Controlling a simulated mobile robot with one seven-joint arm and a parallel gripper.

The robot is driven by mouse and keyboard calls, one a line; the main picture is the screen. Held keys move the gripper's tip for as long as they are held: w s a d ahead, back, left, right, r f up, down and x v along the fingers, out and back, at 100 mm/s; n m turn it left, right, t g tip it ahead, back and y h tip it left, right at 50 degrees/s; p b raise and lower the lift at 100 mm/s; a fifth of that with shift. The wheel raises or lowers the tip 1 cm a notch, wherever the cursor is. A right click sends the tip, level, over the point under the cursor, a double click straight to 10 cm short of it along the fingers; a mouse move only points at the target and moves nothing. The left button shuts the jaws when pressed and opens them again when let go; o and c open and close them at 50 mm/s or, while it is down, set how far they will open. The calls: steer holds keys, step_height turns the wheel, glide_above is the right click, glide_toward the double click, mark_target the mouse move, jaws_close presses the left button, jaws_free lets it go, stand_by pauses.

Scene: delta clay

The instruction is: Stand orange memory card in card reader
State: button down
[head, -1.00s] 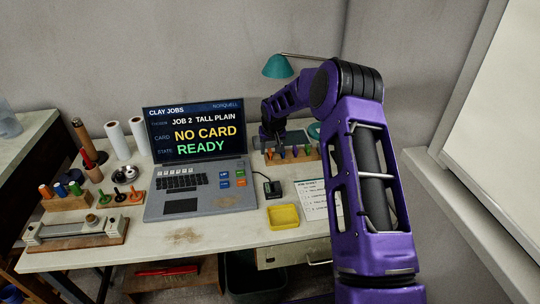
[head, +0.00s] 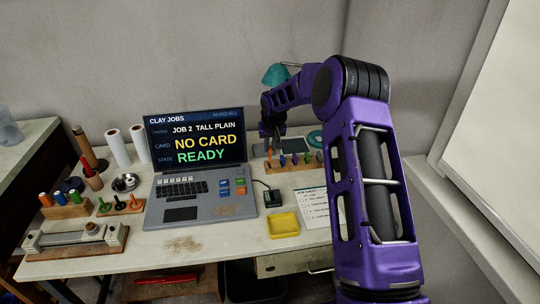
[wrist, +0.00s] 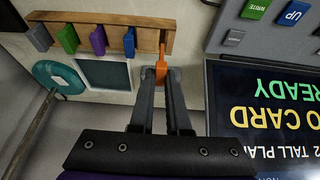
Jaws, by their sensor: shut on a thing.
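My gripper (wrist: 160,88) is shut on the orange memory card (wrist: 161,70) in the wrist view. The card hangs between the fingertips at the end of the wooden card rack (wrist: 85,22); I cannot tell whether its far end is clear of the rack. In the head view my gripper (head: 270,142) is over the left end of the rack (head: 290,166), and the orange card is small and hard to make out there. The card reader (head: 272,196), a small black box with a cable, sits on the desk right of the laptop, nearer than the rack.
Blue (wrist: 129,41), purple (wrist: 98,40), green and grey cards stand in the rack. The laptop (head: 202,167) reads "NO CARD". A yellow tray (head: 284,225) and a paper sheet (head: 313,207) lie near the reader. A teal lamp (head: 275,74) stands behind my arm.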

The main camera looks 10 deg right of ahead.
mark_target(270, 150)
step_height(270, 150, up, 5)
steer(key=shift+s+f, duration=0.1)
steer(key=shift+f, duration=0.1)
steer(key=shift+s+a+r, duration=0.1)
steer(key=shift+s+r, duration=0.15)
steer(key=shift+s, duration=0.05)
steer(key=s+a+f, duration=0.2)
steer(key=s, duration=1.3)
steer(key=shift+w+d+f+b, duration=0.1)
steer(key=shift+f+b, duration=1)
steer(key=shift+f, duration=0.15)
steer(key=shift+w+d+f+b, duration=0.1)
steer(key=shift+f+b, duration=1)
steer(key=shift+f, duration=0.15)
steer(key=shift+s, duration=0.1)
steer(key=shift+f, duration=0.25)
steer(key=shift+f, duration=0.75)
steer(key=shift+f, duration=0.1)
